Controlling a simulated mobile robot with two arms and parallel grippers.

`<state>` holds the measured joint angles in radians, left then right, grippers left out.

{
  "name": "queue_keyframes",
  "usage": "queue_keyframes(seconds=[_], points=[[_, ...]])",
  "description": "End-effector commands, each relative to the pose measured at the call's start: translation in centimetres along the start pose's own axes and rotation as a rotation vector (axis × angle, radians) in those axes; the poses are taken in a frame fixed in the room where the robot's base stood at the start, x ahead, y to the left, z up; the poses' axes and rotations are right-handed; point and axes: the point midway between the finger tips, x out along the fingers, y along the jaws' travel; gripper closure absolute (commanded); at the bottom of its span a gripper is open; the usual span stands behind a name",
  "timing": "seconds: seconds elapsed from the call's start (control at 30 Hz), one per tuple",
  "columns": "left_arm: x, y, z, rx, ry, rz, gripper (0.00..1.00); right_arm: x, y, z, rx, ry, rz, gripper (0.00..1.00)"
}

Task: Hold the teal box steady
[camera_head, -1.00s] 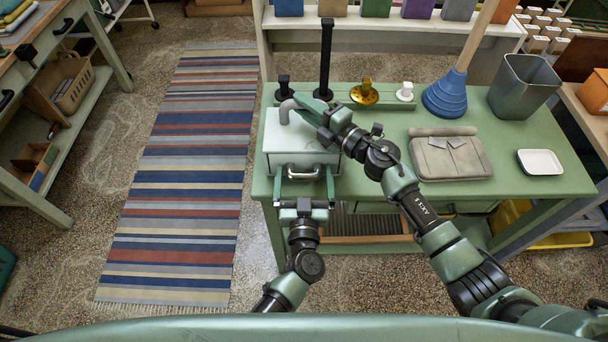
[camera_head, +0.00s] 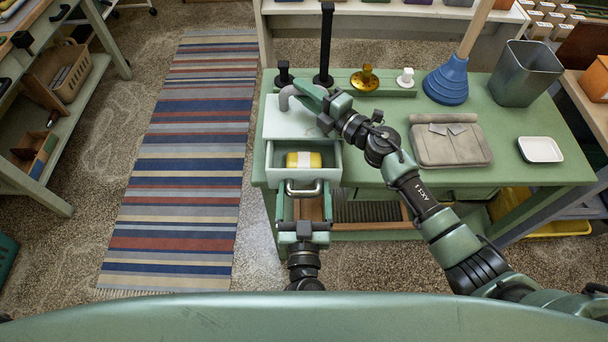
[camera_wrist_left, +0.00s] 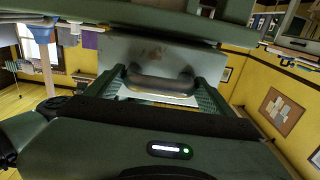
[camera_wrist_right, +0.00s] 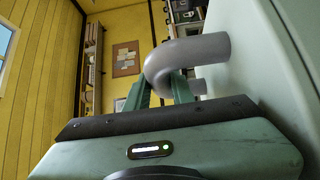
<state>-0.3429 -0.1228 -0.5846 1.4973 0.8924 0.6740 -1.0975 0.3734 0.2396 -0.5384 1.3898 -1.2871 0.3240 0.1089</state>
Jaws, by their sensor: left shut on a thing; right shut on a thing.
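The pale teal box (camera_head: 283,126) stands on the green workbench at its left end. Its drawer (camera_head: 335,172) is pulled out toward me, and a yellow-and-white block (camera_head: 304,160) lies inside. My left gripper (camera_head: 304,195) is shut on the drawer's dark bar handle, which also shows in the left wrist view (camera_wrist_left: 160,82). My right gripper (camera_head: 301,96) is shut on the curved grey handle (camera_head: 286,98) on top of the box. That grey handle fills the middle of the right wrist view (camera_wrist_right: 190,55).
On the green workbench (camera_head: 385,172), black posts, a brass piece (camera_head: 366,80) and a white piece (camera_head: 405,79) stand along the back rail.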

Motion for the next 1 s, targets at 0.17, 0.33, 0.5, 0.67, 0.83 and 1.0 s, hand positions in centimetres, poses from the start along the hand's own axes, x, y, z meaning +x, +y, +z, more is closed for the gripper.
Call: queue_keyframes(seconds=[0.17, 0.33, 0.5, 0.67, 0.83, 1.0], points=[[-0.4, 0.0, 0.0, 0.0, 0.0, 0.001, 0.89, 0.0, -0.1, 0.1, 0.0, -0.003, -0.002, 1.0], [-0.3, 0.0, 0.0, 0.0, 0.0, 0.002, 0.11, 0.0, -0.1, 0.1, -0.001, -0.003, -0.002, 1.0], [-0.3, 0.0, 0.0, 0.0, 0.0, 0.001, 0.0, 0.0, -0.1, 0.1, -0.001, -0.003, -0.001, 1.0], [-0.5, 0.0, 0.0, 0.0, -0.001, 0.001, 0.0, 0.0, -0.1, 0.1, -0.001, -0.003, -0.001, 1.0], [-2.6, 0.0, 0.1, 0.001, -0.004, 0.002, 0.0, 0.0, -0.1, 0.1, -0.001, -0.003, -0.001, 1.0], [-6.4, 0.0, 0.1, 0.001, -0.005, 0.002, 0.0, 0.0, -0.1, 0.1, -0.001, -0.003, -0.001, 1.0]])
